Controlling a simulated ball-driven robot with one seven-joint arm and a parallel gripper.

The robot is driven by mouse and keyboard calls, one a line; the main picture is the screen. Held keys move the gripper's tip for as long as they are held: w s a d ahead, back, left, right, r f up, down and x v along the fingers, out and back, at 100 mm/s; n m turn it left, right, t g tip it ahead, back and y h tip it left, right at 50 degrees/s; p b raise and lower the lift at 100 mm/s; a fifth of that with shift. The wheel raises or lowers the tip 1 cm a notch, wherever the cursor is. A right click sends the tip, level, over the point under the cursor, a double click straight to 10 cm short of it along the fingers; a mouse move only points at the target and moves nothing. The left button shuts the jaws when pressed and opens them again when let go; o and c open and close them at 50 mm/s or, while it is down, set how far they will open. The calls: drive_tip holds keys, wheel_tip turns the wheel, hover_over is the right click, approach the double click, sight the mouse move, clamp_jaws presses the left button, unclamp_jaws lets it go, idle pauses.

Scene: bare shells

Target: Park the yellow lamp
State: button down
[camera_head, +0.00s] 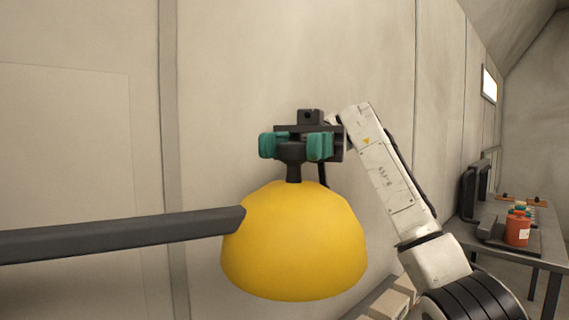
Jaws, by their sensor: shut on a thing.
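The yellow lamp (294,245) has a dome-shaped shade with its wide side down, and it hangs in the middle of the head camera view. A dark grey bar (120,236) runs in from the left edge and meets the upper left of the shade. My gripper (293,147), with green finger pads, is right above the shade. It is shut on the dark knob at the top of the lamp. My white arm reaches in from the lower right. The inside of the shade is hidden.
A pale panelled wall (230,80) stands behind the lamp. At the right is a grey table (545,250) with an orange canister (517,229) and dark items on it. Pale blocks (390,300) sit low beside my arm. A lit panel (489,85) is on the right wall.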

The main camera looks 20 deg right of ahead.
drive_tip(key=shift+w, duration=0.2)
idle(0.3)
drive_tip(key=c, duration=0.8)
unclamp_jaws()
drive_tip(key=shift+w+f, duration=0.1)
drive_tip(key=shift+w, duration=0.1)
drive_tip(key=shift+o, duration=0.6)
drive_tip(key=shift+s, duration=0.1)
drive_tip(key=shift+r, duration=0.45)
wheel_tip(320, 180, up, 2)
drive_tip(key=shift+a+r, duration=0.1)
drive_tip(key=shift+r, duration=0.15)
drive_tip(key=s+r+b, duration=0.2)
drive_tip(key=s+r, duration=0.7)
drive_tip(key=s, duration=0.5)
drive_tip(key=shift+d+r, duration=0.25)
drive_tip(key=shift+r, duration=0.1)
